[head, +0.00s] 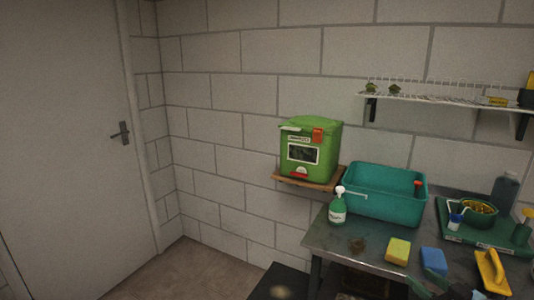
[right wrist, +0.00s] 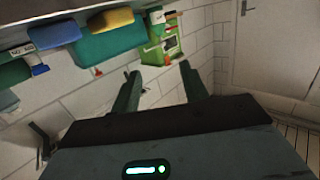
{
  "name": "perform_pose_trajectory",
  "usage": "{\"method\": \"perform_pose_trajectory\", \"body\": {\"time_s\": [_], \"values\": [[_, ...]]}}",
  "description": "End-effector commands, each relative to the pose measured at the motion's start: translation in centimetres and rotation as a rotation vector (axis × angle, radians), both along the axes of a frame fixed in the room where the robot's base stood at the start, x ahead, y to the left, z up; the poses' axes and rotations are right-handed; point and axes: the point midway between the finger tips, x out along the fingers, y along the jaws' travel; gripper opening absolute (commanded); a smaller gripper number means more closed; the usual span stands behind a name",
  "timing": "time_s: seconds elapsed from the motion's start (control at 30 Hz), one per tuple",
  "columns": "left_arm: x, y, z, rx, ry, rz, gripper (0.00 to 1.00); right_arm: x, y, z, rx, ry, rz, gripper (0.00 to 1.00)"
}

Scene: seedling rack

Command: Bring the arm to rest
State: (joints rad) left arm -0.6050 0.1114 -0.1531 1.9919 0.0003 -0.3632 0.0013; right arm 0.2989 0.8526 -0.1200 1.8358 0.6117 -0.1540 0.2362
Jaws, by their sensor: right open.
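My right gripper (head: 435,286) shows only in part at the bottom edge of the head view, in front of the metal bench (head: 330,238). In the right wrist view its two dark fingers (right wrist: 159,70) stand apart with nothing between them. The finger tips point toward the block wall and the green bin, which lie well beyond them. My left gripper and arm are not in view.
The bench bears a green spray bottle (head: 338,208), teal tub (head: 380,195), yellow sponge (head: 397,250), blue sponge (head: 432,260) and yellow-handled tool (head: 492,270). A green bin (head: 310,150) sits on a wooden shelf. A wire shelf (head: 440,99) hangs above. Floor by the door is clear.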

Motion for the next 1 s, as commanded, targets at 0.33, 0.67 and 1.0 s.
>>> {"method": "perform_pose_trajectory", "body": {"time_s": [0.33, 0.67, 1.0], "values": [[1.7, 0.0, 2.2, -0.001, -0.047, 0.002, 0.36, -11.4, 7.6, -14.3, -0.027, 0.255, 0.003, 0.44], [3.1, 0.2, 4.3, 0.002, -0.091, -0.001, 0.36, -27.9, 15.7, -23.1, -0.079, 0.533, -0.021, 0.44], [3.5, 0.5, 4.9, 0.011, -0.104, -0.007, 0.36, -36.1, 18.8, -25.0, -0.122, 0.674, -0.040, 0.44]]}}
